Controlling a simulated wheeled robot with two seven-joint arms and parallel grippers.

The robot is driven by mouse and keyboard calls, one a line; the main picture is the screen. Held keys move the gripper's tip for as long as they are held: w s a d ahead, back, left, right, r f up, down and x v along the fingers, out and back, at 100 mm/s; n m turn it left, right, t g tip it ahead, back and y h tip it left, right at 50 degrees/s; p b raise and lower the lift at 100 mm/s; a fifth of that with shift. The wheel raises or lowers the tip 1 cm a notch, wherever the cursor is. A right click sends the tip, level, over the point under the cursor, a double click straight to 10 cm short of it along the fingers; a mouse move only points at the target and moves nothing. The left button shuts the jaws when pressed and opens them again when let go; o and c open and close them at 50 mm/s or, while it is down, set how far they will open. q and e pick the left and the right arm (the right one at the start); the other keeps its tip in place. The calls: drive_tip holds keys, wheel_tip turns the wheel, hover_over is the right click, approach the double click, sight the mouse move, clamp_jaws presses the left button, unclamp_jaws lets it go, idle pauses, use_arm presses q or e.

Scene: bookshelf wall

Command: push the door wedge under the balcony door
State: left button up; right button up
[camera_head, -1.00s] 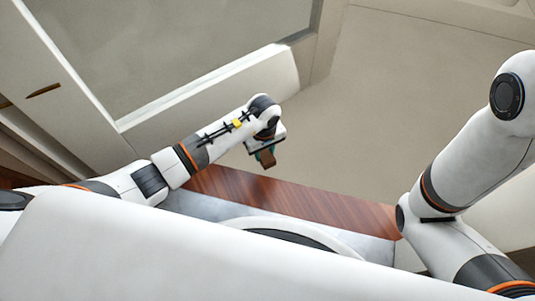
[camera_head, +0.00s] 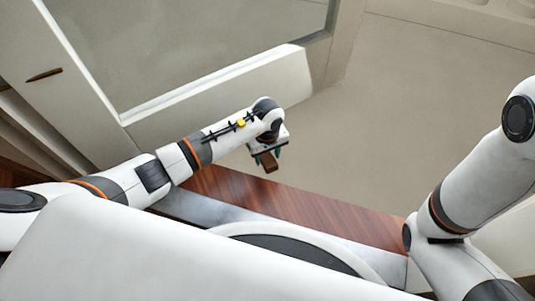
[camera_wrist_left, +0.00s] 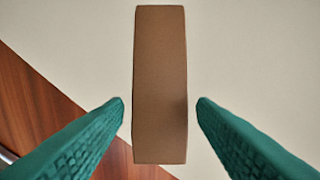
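The brown door wedge (camera_head: 269,163) shows just below my left gripper in the head view. In the left wrist view the wedge (camera_wrist_left: 160,85) is a long block, upright in the picture, between the two green fingers. My left gripper (camera_wrist_left: 160,100) is open, with a narrow gap on each side of the wedge. I cannot tell whether the wedge rests on the floor. The balcony door (camera_head: 225,85), a large glazed panel with a pale frame, is up and left of the gripper. My right gripper is outside the head view.
A reddish wood strip (camera_head: 325,212) runs below the gripper beside a grey strip (camera_head: 195,209). The pale floor (camera_head: 400,120) to the right is clear. A dark handle (camera_head: 44,74) is on the pale frame at the far left.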

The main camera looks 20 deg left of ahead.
sight(267, 158)
use_arm(q)
drive_tip(key=shift+o, duration=0.7)
wheel_tip(267, 158, up, 12)
drive_tip(key=p, duration=0.8)
